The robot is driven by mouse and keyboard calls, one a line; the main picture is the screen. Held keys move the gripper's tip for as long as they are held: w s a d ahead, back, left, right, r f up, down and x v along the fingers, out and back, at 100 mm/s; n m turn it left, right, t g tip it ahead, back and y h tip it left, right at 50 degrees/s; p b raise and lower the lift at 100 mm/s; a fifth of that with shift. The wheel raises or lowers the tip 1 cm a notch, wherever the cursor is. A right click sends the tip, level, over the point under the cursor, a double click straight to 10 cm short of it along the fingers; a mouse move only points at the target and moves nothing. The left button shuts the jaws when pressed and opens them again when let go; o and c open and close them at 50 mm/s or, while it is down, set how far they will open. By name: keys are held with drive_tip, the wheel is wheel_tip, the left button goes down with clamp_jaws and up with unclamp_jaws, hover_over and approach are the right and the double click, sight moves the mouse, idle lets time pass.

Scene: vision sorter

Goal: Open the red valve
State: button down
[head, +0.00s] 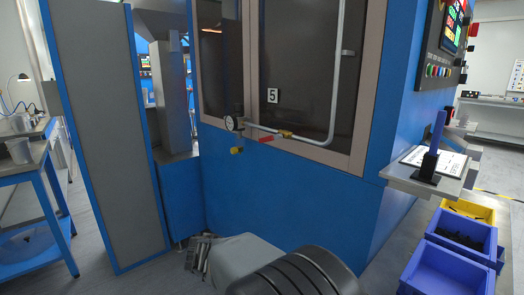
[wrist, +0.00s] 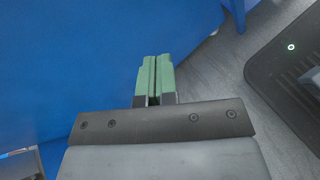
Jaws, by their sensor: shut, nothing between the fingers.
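The red valve handle (head: 266,138) is small and sits on a thin grey pipe low on the front of the blue machine, beside a yellow fitting (head: 286,133). The handle points to the left and looks roughly in line with the lower pipe run. A round gauge (head: 230,122) is left of it, with a yellow part (head: 237,150) below the gauge. My gripper (wrist: 154,58) shows in the wrist view, its green fingers pressed together and empty in front of a plain blue surface. The valve is not in the wrist view.
The blue machine (head: 290,195) has framed dark windows and a number 5 plate (head: 272,95). A grey panel (head: 108,130) stands at left. A shelf (head: 420,178) juts out at right, above blue bins (head: 445,273) and a yellow bin (head: 468,211) on the floor.

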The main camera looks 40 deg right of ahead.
sight(270, 138)
drive_tip(key=w+d+r+n+t+h+p, duration=0.1)
drive_tip(key=w+d+r+n+t+h, duration=0.4)
drive_tip(key=r, duration=0.6)
drive_tip(key=w+d+r+n+t+h, duration=0.5)
drive_tip(key=w+d+r+n+h, duration=0.4)
drive_tip(key=w+d+r+n, duration=0.2)
drive_tip(key=shift+w+d+n+t+p, duration=0.35)
drive_tip(key=shift+d+n, duration=0.5)
drive_tip(key=shift+n, duration=0.55)
